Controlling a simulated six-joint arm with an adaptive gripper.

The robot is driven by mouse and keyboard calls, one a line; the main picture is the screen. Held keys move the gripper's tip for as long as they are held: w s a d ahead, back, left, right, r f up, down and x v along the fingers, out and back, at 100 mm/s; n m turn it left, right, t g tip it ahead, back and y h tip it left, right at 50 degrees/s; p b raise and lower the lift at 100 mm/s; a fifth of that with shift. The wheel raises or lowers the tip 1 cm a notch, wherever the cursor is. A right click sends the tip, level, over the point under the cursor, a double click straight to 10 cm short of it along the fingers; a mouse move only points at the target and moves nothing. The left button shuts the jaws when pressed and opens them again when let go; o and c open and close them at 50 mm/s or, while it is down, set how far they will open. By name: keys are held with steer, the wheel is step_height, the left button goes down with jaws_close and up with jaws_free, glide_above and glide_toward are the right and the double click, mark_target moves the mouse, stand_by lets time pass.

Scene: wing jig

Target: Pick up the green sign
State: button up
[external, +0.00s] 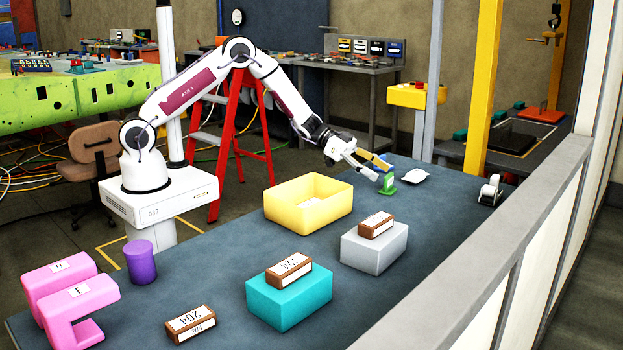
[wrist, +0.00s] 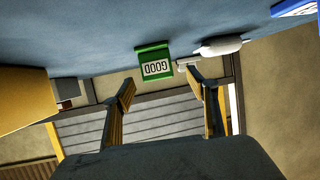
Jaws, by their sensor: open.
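The green sign (external: 387,184) stands on the dark blue table, just beyond my gripper's fingertips in the external view. In the wrist view the green sign (wrist: 154,63) carries a white label reading "GOOD", upside down. It appears ahead of and between the fingers, nearer the top of the picture. My gripper (external: 378,169) is open and empty, reaching low over the table from the left. Its two fingers also show in the wrist view (wrist: 161,92), spread apart with nothing between them at the tips.
A white rounded object (external: 414,176) lies just right of the sign. A yellow bin (external: 335,212) stands left of it. A grey block (external: 372,252) and a teal block (external: 290,307) carry brown labelled blocks. A small white device (external: 490,191) sits at the far right.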

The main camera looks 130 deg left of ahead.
mark_target(388, 179)
steer(key=shift+d+x, duration=0.15)
steer(key=shift+x, duration=0.65)
steer(key=shift+d+x, duration=0.15)
steer(key=shift+x, duration=1.7)
steer(key=shift+s+f, duration=0.1)
steer(key=shift+f, duration=0.05)
steer(key=c, duration=1.2)
